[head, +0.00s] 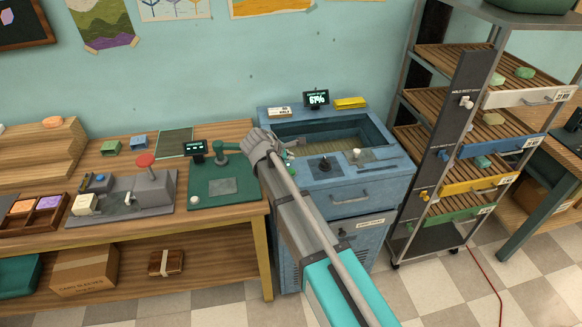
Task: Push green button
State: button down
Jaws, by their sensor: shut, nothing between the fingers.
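My gripper (262,143) is shut and empty. It is at the end of my grey arm, over the gap between the wooden bench and the left edge of the blue cabinet. A small green and pale part (290,156) shows just right of my gripper at the blue cabinet's left edge. It is partly covered by my arm, and I cannot tell whether it is the green button. A green press-like device (222,187) stands on the bench left of my gripper, with a white knob at its front left. Whether my gripper touches anything is unclear.
The blue cabinet (375,176) has a sunken basin, a black knob and a display (316,98) reading about 67%. A grey device with a red knob (145,160) stands on the bench. A shelf rack (460,130) with coloured drawers stands right. Checkered floor lies clear in front.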

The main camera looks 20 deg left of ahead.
jog(key=shift+r+p, duration=0.6)
jog(key=shift+r, duration=0.25)
jog(key=d+m, duration=0.1)
jog(key=d, duration=0.2)
jog(key=d+f+m+g, duration=0.1)
jog(key=d+m, duration=0.1)
jog(key=d, duration=0.2)
jog(key=d+f+m+g, duration=0.1)
jog(key=d, duration=0.3)
jog(key=shift+s+d, duration=0.1)
jog(key=shift+d, duration=0.15)
jog(key=s+d+f+m+g+y, duration=0.1)
jog(key=s+d+m, duration=0.4)
jog(key=d, duration=0.5)
jog(key=s+d+f+m+g+y, duration=0.1)
jog(key=s+d+m+g, duration=0.2)
jog(key=s+d+m, duration=0.3)
jog(key=s+d+f+m+g+y, duration=0.1)
jog(key=s+d+m, duration=0.4)
jog(key=d, duration=1.1)
jog(key=shift+s+d+f+m+g+y, duration=0.15)
jog(key=shift+d+f+m+g+y, duration=0.15)
jog(key=shift+m+g, duration=0.65)
jog(key=shift+m+t, duration=0.25)
